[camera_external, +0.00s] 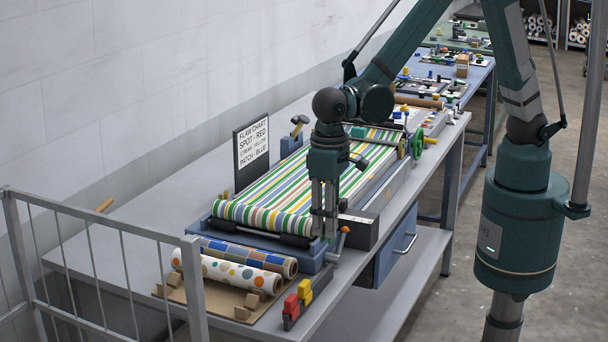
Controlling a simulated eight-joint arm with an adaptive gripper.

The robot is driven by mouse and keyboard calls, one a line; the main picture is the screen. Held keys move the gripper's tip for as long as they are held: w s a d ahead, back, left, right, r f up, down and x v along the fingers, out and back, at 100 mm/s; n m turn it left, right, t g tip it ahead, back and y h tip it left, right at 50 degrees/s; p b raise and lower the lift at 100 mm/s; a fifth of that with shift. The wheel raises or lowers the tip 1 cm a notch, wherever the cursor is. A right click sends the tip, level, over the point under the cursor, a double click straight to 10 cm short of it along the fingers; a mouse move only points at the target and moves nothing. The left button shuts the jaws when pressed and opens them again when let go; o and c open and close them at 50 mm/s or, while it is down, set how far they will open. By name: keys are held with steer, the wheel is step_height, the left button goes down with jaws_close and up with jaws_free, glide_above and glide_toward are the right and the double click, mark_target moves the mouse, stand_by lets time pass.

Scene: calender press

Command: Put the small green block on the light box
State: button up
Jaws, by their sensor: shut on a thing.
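My gripper (324,238) points straight down at the near end of the striped cloth, by the press's front right corner. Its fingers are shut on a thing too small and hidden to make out. I cannot tell whether it is the small green block. A green piece (357,132) shows at the far end of the cloth; its shape is unclear.
The striped cloth (285,190) covers the press bed. Patterned rolls (228,273) and a holder with red and yellow blocks (297,304) lie in front. A flaw chart (252,151) stands behind. The bench's left part is clear.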

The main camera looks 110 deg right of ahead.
steer(key=shift+r, duration=0.15)
step_height(320, 180, up, 11)
steer(key=s+d+b, duration=0.1)
steer(key=s+d, duration=0.2)
steer(key=d, duration=1.2)
steer(key=s+d, duration=0.2)
steer(key=d, duration=1.4)
steer(key=s+d+b, duration=0.1)
steer(key=s+d, duration=0.2)
steer(key=d, duration=1.2)
steer(key=shift+w+a+f, duration=0.1)
steer(key=shift+f, duration=2.4)
steer(key=shift+f, duration=0.1)
steer(key=shift+f, duration=2.8)
